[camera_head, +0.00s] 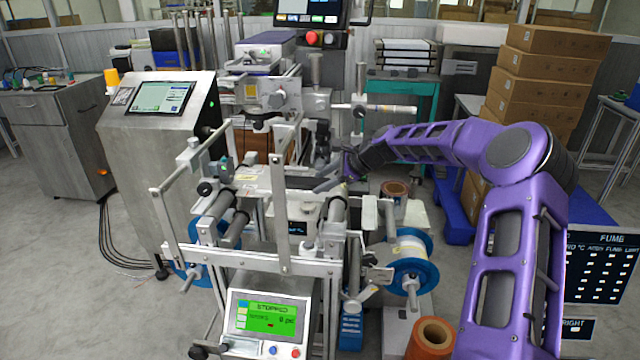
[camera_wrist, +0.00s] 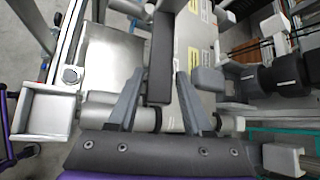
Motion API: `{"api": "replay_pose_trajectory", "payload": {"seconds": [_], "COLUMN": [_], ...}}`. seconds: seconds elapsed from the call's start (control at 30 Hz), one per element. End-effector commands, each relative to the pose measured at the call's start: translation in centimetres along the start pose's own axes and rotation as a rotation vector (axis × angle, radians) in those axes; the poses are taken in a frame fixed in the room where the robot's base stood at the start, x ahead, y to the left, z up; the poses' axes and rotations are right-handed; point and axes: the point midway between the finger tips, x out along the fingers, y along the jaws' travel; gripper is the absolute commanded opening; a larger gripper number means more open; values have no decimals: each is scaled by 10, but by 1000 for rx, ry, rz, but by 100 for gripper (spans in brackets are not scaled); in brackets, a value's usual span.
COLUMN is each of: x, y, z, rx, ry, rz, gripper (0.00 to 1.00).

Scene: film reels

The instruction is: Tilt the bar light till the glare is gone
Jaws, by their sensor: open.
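In the wrist view a dark grey bar (camera_wrist: 161,50), which looks like the bar light, runs up the picture over the film web. My gripper (camera_wrist: 160,74) is open, with one grey finger on each side of the bar's near end. Gaps show between the fingers and the bar. The printed film web (camera_wrist: 194,50) with yellow marks passes beneath. In the head view my gripper (camera_head: 332,183) is small and partly hidden among the machine's rollers, and I cannot pick out the bar clearly there. I cannot make out a distinct glare patch.
A console with a green screen (camera_head: 268,318) stands at the machine's front. Blue-flanged reels (camera_head: 412,262) flank it. An orange-brown roll (camera_head: 431,338) stands near my arm.

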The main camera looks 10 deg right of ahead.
Motion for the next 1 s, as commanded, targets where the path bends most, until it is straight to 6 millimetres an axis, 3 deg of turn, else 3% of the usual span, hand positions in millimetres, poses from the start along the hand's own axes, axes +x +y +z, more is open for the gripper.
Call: {"api": "replay_pose_trajectory", "payload": {"seconds": [0.4, 0.47, 0.7, 1.0], "x": [11, 11, 11, 13], "y": [0, 0, 0, 3], "z": [0, 0, 0, -3], "rx": [-1, 0, 0, -41], "ry": [0, 0, 0, 0], "rz": [0, 0, 0, -43], "gripper": [50, 43, 0, 0]}}
